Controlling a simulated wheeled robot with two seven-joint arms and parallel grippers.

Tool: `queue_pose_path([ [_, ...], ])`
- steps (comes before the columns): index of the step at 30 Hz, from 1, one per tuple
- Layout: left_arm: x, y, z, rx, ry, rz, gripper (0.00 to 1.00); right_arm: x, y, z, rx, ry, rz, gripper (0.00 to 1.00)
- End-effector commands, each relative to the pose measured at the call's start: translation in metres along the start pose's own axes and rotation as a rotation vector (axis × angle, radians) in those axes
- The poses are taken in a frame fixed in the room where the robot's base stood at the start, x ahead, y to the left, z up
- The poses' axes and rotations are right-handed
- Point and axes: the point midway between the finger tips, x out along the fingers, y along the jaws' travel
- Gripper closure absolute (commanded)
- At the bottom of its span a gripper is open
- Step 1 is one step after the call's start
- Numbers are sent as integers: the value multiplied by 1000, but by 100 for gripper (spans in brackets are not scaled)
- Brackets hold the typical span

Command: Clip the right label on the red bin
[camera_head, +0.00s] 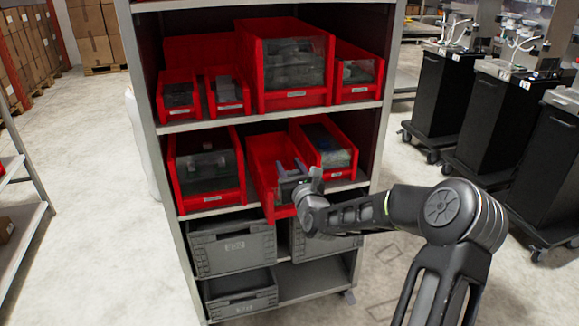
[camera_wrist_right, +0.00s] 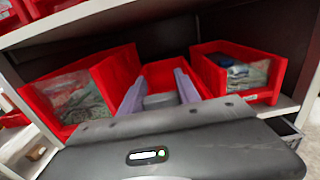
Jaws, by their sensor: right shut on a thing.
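The middle red bin (camera_head: 264,160) on the second shelf sits between two other red bins and juts out forward; it also shows in the wrist view (camera_wrist_right: 163,70). My right gripper (camera_head: 291,170) is at this bin's front, its two pale purple fingers reaching over the bin's opening. In the wrist view the fingers (camera_wrist_right: 160,91) stand apart, with a grey piece (camera_wrist_right: 160,101) between them. The gripper is shut on this piece; I cannot tell whether it is the label. My gripper body hides much of the bin's front. My left gripper is out of view.
Filled red bins stand left (camera_head: 206,170) and right (camera_head: 325,148) of the middle bin. More labelled red bins (camera_head: 291,60) stand on the shelf above. Grey crates (camera_head: 233,250) sit below. Black carts (camera_head: 445,95) stand at right; floor between is clear.

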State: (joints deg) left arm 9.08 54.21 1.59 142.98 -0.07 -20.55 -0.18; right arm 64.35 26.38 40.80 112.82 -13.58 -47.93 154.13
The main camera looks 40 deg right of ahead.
Motion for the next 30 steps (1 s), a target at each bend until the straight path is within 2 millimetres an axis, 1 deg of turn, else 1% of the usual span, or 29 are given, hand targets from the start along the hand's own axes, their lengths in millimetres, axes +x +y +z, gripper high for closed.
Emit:
queue_pose_path([
  [1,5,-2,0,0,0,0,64,0,0,-6,0,0,0,99],
  [6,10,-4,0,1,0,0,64,0,0,-12,0,0,0,99],
  [19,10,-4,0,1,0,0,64,0,0,-14,0,-1,0,99],
  [20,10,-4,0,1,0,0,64,0,0,-14,0,-1,0,59],
  [28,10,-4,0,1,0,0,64,0,0,-14,0,-1,0,37],
  [30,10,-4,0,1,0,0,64,0,0,-14,0,-1,0,36],
])
